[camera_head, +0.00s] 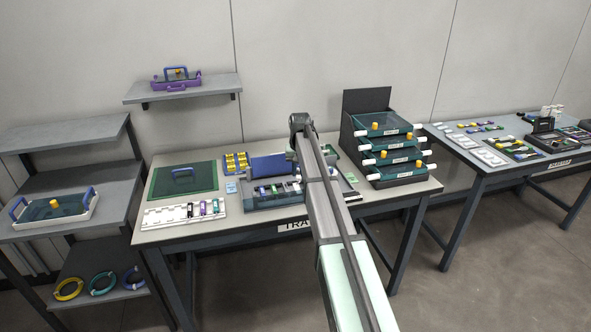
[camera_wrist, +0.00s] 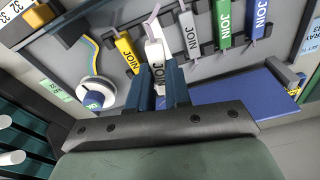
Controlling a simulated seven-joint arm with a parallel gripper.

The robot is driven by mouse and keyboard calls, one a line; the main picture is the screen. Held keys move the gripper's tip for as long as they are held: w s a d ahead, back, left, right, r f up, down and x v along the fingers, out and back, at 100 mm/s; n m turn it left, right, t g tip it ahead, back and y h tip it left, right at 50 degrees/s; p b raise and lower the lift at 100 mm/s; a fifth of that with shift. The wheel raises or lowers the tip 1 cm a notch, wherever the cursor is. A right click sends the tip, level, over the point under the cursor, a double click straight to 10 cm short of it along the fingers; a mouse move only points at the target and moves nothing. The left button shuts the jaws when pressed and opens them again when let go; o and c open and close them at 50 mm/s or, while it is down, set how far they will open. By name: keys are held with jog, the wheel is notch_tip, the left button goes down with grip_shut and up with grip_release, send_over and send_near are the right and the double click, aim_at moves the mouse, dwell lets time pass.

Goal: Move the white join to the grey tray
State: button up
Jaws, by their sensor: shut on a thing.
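In the wrist view my gripper (camera_wrist: 166,88) is shut on the white join (camera_wrist: 157,58), marked JOIN. The join stands out between the two dark blue fingers. It is over or at a grey tray, between a yellow join (camera_wrist: 128,54) and a grey join (camera_wrist: 190,38); I cannot tell whether it touches the tray. A green join (camera_wrist: 223,20) and a blue join (camera_wrist: 260,16) stand further right in the row. My arm hides the fingers and the white join there.
A white rack (camera_head: 160,215) with several joins and a green mat (camera_head: 165,180) lie left of the tray. A stack of dark drawers (camera_head: 385,150) stands right. In the wrist view a white coil (camera_wrist: 98,90) with a yellow-blue cable sits left of the joins.

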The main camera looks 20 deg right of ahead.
aim_at(298, 173)
jog(key=shift+w+a+n, duration=0.1)
jog(key=shift+w+n, duration=0.05)
jog(key=shift+n, duration=0.85)
jog(key=shift+f, duration=2.25)
jog(key=shift+f, duration=0.65)
jog(key=o, duration=0.9)
jog(key=shift+r, duration=0.1)
